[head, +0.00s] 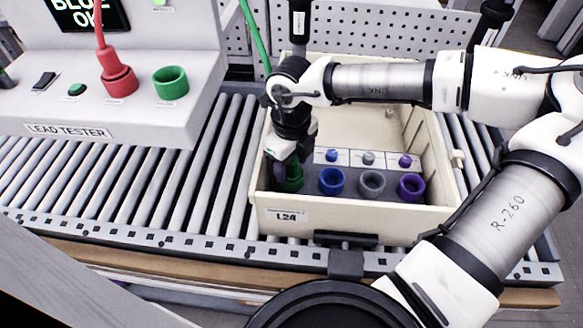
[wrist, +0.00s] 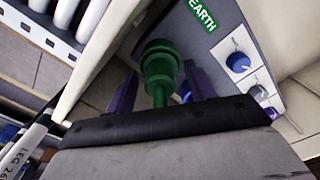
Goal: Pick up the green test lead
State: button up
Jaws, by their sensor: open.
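The green test lead (head: 254,35) runs down from the top and passes behind my arm in the head view. A green plug or socket (head: 293,180) shows low at the left end of the cream bin. In the wrist view a green plug (wrist: 160,48) stands near the EARTH label. My gripper (head: 286,166) points down over this spot. In the wrist view its two purple fingers (wrist: 161,82) are apart, one on each side of the green plug. I cannot tell whether either finger touches it. The plug's lower end in the head view is partly hidden by the gripper.
The cream bin (head: 352,219), labelled L24, sits on a roller conveyor (head: 190,190). Blue (head: 331,181), grey (head: 371,184) and purple (head: 411,187) sockets stand right of the gripper. The lead tester (head: 130,140) at left holds a red plug (head: 117,72) and an empty green socket (head: 171,82).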

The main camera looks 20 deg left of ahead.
jog(key=c, duration=1.1)
notch_tip(320, 180, up, 20)
jog(key=b, duration=0.2)
jog(key=shift+b, duration=0.35)
